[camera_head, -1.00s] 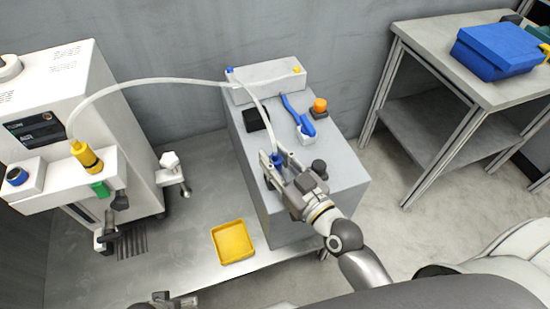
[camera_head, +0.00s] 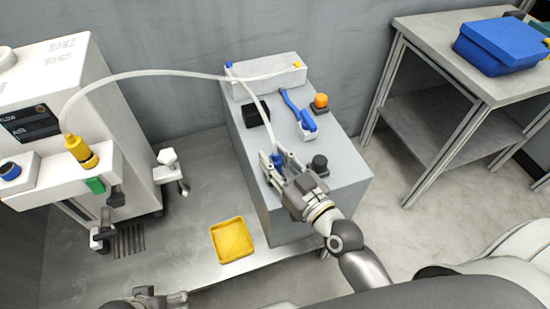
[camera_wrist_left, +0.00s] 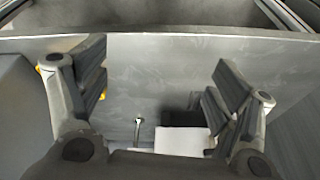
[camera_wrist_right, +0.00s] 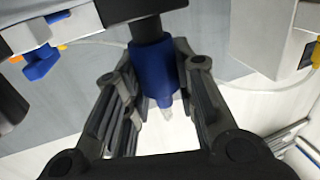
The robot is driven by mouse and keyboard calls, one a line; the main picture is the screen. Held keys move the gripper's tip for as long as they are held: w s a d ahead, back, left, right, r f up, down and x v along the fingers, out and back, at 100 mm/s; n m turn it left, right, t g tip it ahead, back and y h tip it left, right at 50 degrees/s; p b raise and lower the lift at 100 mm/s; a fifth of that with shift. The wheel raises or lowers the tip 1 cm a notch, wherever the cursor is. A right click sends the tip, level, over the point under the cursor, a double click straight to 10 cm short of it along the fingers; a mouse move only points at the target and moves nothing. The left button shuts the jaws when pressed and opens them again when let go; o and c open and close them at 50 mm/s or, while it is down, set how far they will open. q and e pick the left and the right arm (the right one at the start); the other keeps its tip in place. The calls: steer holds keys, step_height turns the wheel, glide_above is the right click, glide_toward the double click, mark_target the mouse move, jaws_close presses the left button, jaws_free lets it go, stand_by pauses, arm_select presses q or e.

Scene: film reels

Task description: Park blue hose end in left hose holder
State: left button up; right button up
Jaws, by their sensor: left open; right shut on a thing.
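The blue hose end (camera_head: 277,160) is between the fingers of my right gripper (camera_head: 280,163), over the grey cabinet. In the right wrist view the blue hose end (camera_wrist_right: 154,72) is held between both fingers, with a dark cylinder directly above it and a clear tip below. A pale hose (camera_head: 262,112) runs up from it. A white box (camera_head: 264,83) at the back of the cabinet bears a blue mark at its left and a yellow one at its right; I cannot tell whether it is the hose holder. My left gripper (camera_wrist_left: 160,75) is open and empty above the metal bench.
A white machine (camera_head: 130,130) with a yellow hose end (camera_head: 80,150) stands at left. A yellow tray (camera_head: 232,241) lies on the bench. A blue lever (camera_head: 297,110), orange button (camera_head: 320,101) and black knob (camera_head: 319,163) are on the cabinet. A table with a blue box (camera_head: 497,47) stands at right.

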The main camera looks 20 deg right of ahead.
arm_select(q)
steer(key=shift+f, duration=0.15)
stand_by(0.5)
arm_select(e)
steer(key=shift+p, duration=0.3)
arm_select(q)
steer(key=shift+x, duration=0.95)
steer(key=shift+d, duration=0.1)
arm_select(e)
steer(key=shift+p, duration=0.3)
arm_select(q)
step_height(320, 180, down, 2)
steer(key=shift+s+f, duration=0.1)
steer(key=shift+r, duration=0.4)
arm_select(e)
steer(key=shift+f, duration=0.15)
